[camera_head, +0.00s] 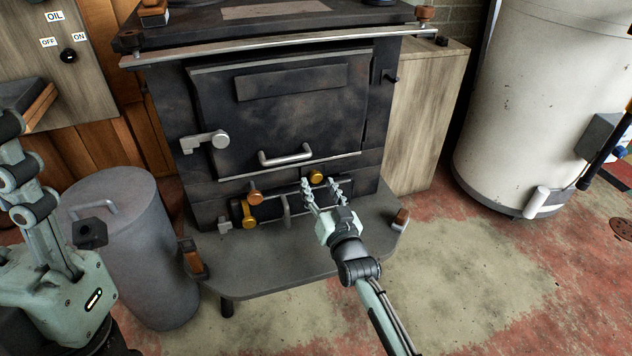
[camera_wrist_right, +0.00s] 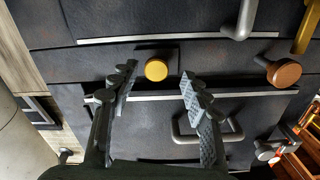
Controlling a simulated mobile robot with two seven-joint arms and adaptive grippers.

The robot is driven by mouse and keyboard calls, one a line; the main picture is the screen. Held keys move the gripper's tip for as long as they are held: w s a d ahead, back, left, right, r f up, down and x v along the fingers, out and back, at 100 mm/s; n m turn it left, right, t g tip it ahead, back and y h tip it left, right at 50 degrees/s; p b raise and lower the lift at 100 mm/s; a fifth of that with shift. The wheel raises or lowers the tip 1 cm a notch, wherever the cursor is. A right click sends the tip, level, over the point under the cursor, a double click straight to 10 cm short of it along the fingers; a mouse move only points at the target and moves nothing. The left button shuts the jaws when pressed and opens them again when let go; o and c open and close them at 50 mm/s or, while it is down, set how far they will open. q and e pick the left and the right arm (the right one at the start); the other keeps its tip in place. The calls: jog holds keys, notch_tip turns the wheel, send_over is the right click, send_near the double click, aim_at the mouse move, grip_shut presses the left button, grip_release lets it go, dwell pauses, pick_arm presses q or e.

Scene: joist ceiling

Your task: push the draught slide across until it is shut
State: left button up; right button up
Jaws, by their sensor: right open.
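The black stove's lower front holds the draught controls, below the door with its grey bar handle (camera_head: 286,155). A brass knob (camera_head: 317,176) sits at the right, a copper knob (camera_head: 254,196) at the left, and a grey upright handle (camera_head: 287,207) between and lower. I cannot tell which one belongs to the slide. My right gripper (camera_head: 322,190) is open and empty in front of the right part. In the right wrist view, seen upside down, the brass knob (camera_wrist_right: 157,70) shows between and beyond the fingers; contact is unclear. My left gripper (camera_head: 50,235) is partly cut off at the left.
A grey hearth plate (camera_head: 280,265) juts out below the stove. A lidded grey bin (camera_head: 145,255) stands left, near my left arm. A white tank (camera_head: 540,100) stands right. A door latch (camera_head: 205,140) sticks out at the left. The floor at front right is free.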

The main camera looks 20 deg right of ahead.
jog(key=s, duration=0.9)
jog(key=shift+s, duration=0.2)
jog(key=shift+d, duration=0.1)
